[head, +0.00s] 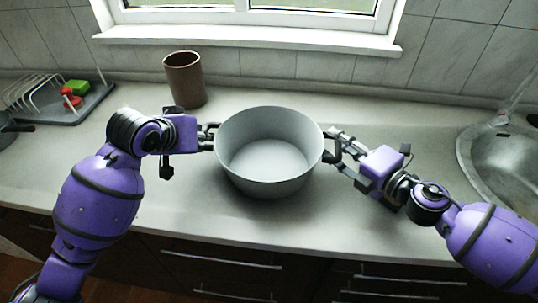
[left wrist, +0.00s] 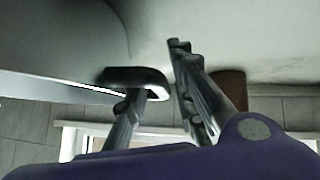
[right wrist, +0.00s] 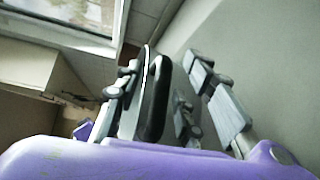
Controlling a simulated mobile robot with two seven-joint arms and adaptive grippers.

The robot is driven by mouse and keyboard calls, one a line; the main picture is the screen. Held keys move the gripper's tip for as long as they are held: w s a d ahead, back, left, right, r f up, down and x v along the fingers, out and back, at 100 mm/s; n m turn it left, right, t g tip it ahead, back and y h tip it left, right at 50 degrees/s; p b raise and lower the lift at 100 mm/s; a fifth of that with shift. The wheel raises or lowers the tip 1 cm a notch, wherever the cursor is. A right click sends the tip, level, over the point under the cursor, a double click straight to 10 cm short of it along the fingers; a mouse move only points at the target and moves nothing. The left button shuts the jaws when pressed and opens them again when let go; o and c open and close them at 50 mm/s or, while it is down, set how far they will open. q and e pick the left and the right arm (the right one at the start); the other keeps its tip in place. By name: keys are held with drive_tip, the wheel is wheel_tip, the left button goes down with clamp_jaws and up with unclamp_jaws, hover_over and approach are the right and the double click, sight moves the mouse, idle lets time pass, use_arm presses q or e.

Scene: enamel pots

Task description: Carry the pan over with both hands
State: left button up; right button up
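The pan (head: 268,180) is a deep, round, light grey pot. It is empty and upright over the middle of the counter, and appears to rest on it. My left gripper (head: 209,137) is at its left side. In the left wrist view the pan (left wrist: 60,40) has a dark handle (left wrist: 140,80) overlapping one finger, with a gap to the other finger. My right gripper (head: 335,146) is at the right side, fingers spread. In the right wrist view a dark handle (right wrist: 155,100) lies beside one finger, apart from the other. Neither gripper appears closed on a handle.
A brown cup (head: 184,80) stands behind my left gripper. A dish rack (head: 35,95) with red and green items is at the far left. A metal sink (head: 500,165) is at the right. The counter (head: 400,110) between pan and sink is clear at the back.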

use_arm(q)
clamp_jaws()
use_arm(e)
drive_tip(key=c, duration=0.7)
clamp_jaws()
use_arm(q)
drive_tip(key=shift+r, duration=0.1)
use_arm(e)
drive_tip(key=shift+r, duration=0.2)
